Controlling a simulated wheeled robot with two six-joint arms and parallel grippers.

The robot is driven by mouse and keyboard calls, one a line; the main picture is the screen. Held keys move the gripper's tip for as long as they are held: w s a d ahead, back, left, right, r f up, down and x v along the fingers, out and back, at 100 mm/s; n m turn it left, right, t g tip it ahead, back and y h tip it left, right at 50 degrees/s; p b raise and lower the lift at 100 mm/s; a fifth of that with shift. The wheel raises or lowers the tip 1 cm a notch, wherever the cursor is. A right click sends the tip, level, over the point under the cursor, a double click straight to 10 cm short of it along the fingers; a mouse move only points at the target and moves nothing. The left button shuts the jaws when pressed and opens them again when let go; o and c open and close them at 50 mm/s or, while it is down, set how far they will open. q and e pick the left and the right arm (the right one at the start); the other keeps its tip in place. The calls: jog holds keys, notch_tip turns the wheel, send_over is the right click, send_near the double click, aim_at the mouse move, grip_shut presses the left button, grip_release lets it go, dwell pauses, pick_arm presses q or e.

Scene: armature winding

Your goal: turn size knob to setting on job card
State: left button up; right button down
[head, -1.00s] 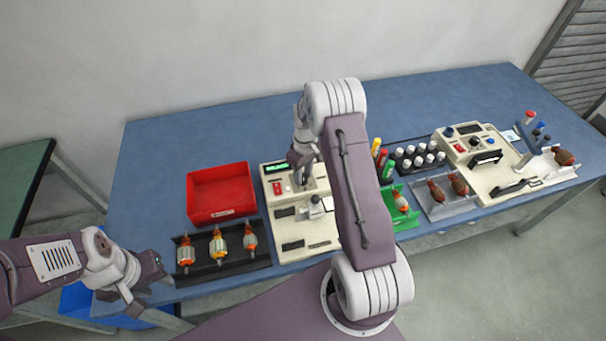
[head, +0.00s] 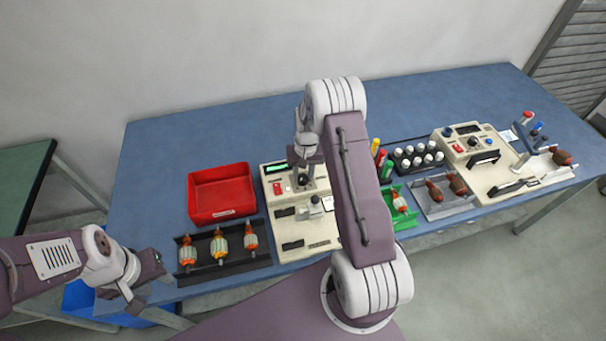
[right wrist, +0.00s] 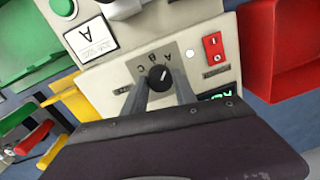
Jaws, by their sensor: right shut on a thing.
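The size knob (right wrist: 160,77) is a round black knob with a white mark, on the cream winding machine (head: 322,233). Letters A, B and C are printed around it. The white mark points up and right in the right wrist view; which letter it meets is hard to tell. My right gripper (right wrist: 161,92) is shut on the knob, a finger on each side. In the head view my right gripper (head: 303,183) hides most of the knob. My left gripper (head: 141,285) is open and empty at the table's front left.
A red bin (head: 221,193) and a dark tray (head: 266,259) with three armatures stand left of the machine. A green tray (head: 408,220), spools (head: 420,155) and a second machine (head: 520,180) stand to the right. The table's back left is clear.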

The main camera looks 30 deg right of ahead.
aim_at(305, 177)
jog(key=shift+m, duration=0.4)
jog(key=c, duration=1)
grip_release()
notch_tip(305, 177, up, 9)
jog(key=shift+s+d+b, duration=0.15)
jog(key=shift+d+b, duration=0.05)
jog(key=shift+b, duration=0.25)
